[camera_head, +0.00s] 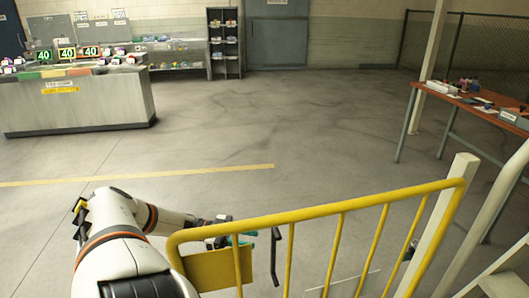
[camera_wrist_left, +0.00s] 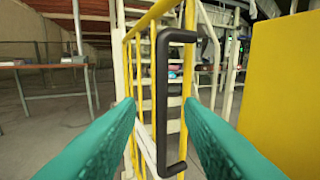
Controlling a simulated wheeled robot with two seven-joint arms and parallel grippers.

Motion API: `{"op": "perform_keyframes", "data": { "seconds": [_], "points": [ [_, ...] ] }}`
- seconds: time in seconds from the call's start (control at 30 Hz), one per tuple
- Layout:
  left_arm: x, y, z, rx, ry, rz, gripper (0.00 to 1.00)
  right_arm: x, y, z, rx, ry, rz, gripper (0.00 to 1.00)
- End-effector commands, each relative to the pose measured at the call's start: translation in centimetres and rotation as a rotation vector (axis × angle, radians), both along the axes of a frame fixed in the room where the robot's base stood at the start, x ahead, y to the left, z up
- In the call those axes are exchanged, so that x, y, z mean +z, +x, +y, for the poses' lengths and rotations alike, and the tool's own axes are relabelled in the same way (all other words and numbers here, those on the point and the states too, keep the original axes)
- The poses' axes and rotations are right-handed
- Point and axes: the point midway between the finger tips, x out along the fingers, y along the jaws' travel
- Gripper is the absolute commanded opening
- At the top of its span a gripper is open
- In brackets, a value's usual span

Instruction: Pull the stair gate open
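The yellow stair gate (camera_head: 320,210) stands across the front right, with a top rail and thin upright bars. Its black handle (camera_head: 274,258) hangs upright near the left end. In the left wrist view the same handle (camera_wrist_left: 162,105) stands upright ahead, lined up with the gap between my fingertips. My left gripper (camera_head: 248,239) reaches in from the left, just short of the handle and partly hidden behind the gate's top rail. Its teal fingers (camera_wrist_left: 161,106) are spread apart with nothing gripped. My right gripper is not in view.
A yellow panel (camera_head: 222,268) sits at the gate's left end, close to my left gripper; a yellow surface (camera_wrist_left: 283,90) fills the right of the wrist view. A pale post (camera_head: 440,220) stands at the gate's right. A brown table (camera_head: 455,98) is beyond. The middle floor is clear.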

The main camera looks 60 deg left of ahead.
Motion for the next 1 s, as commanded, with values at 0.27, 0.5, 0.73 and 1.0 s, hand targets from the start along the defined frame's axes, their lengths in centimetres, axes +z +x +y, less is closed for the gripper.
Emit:
{"op": "perform_keyframes", "data": {
  "seconds": [0.27,0.5,0.73,1.0],
  "points": [
    [-0.1,-2.6,2.6,0.0,0.001,0.001,0.34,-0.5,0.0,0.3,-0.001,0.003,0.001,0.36],
    [0.0,-2.8,2.9,-0.001,-0.001,0.001,0.34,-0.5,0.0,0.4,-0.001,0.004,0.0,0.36],
    [0.0,-2.8,2.9,-0.001,0.0,0.0,0.34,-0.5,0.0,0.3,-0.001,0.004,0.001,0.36],
    [0.0,-2.8,2.9,-0.001,-0.001,0.001,0.34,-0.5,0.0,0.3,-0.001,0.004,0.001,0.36]
  ]
}}
